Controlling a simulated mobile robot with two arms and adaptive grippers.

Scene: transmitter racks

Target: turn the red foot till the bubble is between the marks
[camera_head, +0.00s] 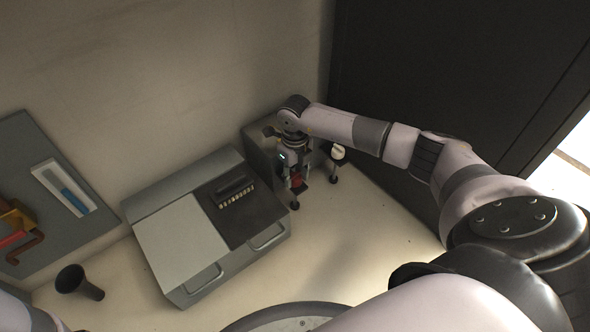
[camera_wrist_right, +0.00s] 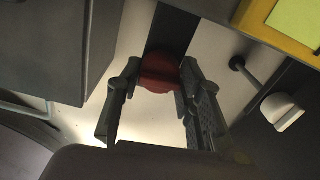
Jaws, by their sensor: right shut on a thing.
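The red foot (camera_wrist_right: 160,72) shows as a round red piece between the two fingers of my right gripper (camera_wrist_right: 158,88) in the right wrist view. The fingers are shut on it from both sides. In the head view my right gripper (camera_head: 297,188) points down beside the grey box, with a little of the red foot (camera_head: 296,180) showing between its fingers. A yellow-framed part with a pale yellow-green face (camera_wrist_right: 296,18) is cut off at the top right of the wrist view. I cannot make out the bubble or its marks. My left gripper is out of view.
A white knob (camera_head: 337,152) and a dark foot (camera_head: 333,178) are just right of my right gripper. A grey console (camera_head: 180,243) with handles stands to its left. A dark cup (camera_head: 78,282) is at far left. A dark cabinet (camera_head: 430,60) stands behind my right arm.

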